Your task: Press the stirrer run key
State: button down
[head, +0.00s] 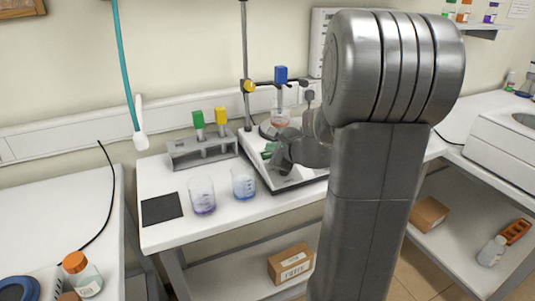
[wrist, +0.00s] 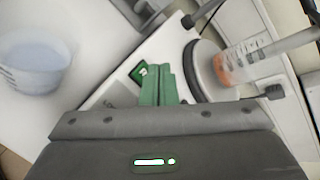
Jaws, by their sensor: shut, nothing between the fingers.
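The stirrer (head: 290,185) is a pale, low unit on the bench in the head view, partly hidden by my arm. My gripper (wrist: 157,70) has green fingers, closed together and empty. The fingers partly cover the panel, and I cannot tell whether they touch the key. In the head view the green fingers (head: 269,150) are over the stirrer's front left part.
Two beakers (head: 202,195) (head: 244,183) stand left of the stirrer. A grey rack (head: 200,152) with green- and yellow-topped items is behind them. A black mat (head: 161,209) lies at left.

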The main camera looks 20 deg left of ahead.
jog(key=r+p, duration=0.1)
jog(key=d+r+p, duration=0.1)
jog(key=r, duration=0.1)
jog(key=s+r+p, duration=0.1)
jog(key=shift+s+d+r+p, duration=0.1)
jog(key=shift+d+r+p, duration=0.05)
jog(key=shift+r+p, duration=0.2)
dwell(0.8)
